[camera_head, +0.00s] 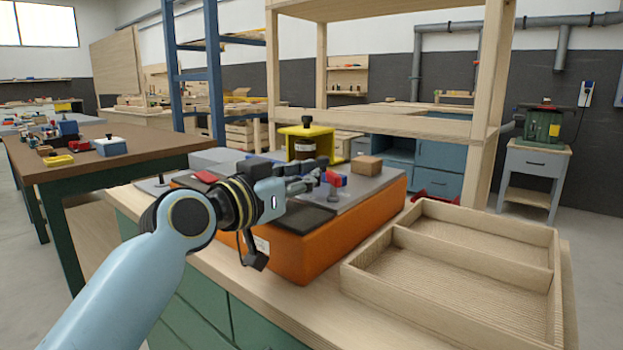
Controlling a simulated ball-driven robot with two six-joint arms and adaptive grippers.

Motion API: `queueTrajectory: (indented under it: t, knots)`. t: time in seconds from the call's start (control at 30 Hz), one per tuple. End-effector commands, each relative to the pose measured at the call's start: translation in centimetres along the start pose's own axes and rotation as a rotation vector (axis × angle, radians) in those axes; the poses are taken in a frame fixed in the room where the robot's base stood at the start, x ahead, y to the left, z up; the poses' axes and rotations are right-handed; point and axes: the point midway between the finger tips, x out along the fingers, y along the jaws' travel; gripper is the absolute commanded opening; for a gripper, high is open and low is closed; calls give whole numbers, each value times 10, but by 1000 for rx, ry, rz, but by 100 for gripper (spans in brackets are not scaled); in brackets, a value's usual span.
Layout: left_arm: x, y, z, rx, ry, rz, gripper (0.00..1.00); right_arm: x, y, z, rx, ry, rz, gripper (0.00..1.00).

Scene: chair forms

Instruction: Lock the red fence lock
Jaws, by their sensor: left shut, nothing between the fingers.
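A small red part (334,179) with blue beside it stands on the grey top of an orange box (328,244); it may be the fence lock, but my gripper partly covers it. My left gripper (314,183) reaches in from the left over the box top. Its fingers are shut with nothing between them, and their tips are close to the red part. I cannot tell whether they touch it. A flat red piece (205,176) lies at the left of the box top. My right gripper is not in view.
A yellow frame (308,134) with a dark jar stands behind the gripper, beside a small brown block (367,165). An empty wooden tray (452,290) lies at the right of the workbench. A wooden rack (479,125) rises behind.

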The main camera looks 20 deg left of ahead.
Motion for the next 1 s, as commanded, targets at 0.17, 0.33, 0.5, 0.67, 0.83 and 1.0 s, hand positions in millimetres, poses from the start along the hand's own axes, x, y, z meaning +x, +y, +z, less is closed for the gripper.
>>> queueTrajectory:
  t: [0.17,0.33,0.5,0.67,0.83,1.0]
  knots:
    - [-35,0,2,5,-4,0,0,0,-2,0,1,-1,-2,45]
    - [-72,0,2,6,-6,1,0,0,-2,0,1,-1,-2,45]
    - [-98,0,2,4,-5,0,0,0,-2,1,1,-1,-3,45]
    - [-109,0,1,1,-2,1,0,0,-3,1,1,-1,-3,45]
    - [-111,0,0,0,-1,1,0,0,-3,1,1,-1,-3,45]
    - [-110,0,0,0,-1,1,0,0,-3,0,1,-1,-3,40]
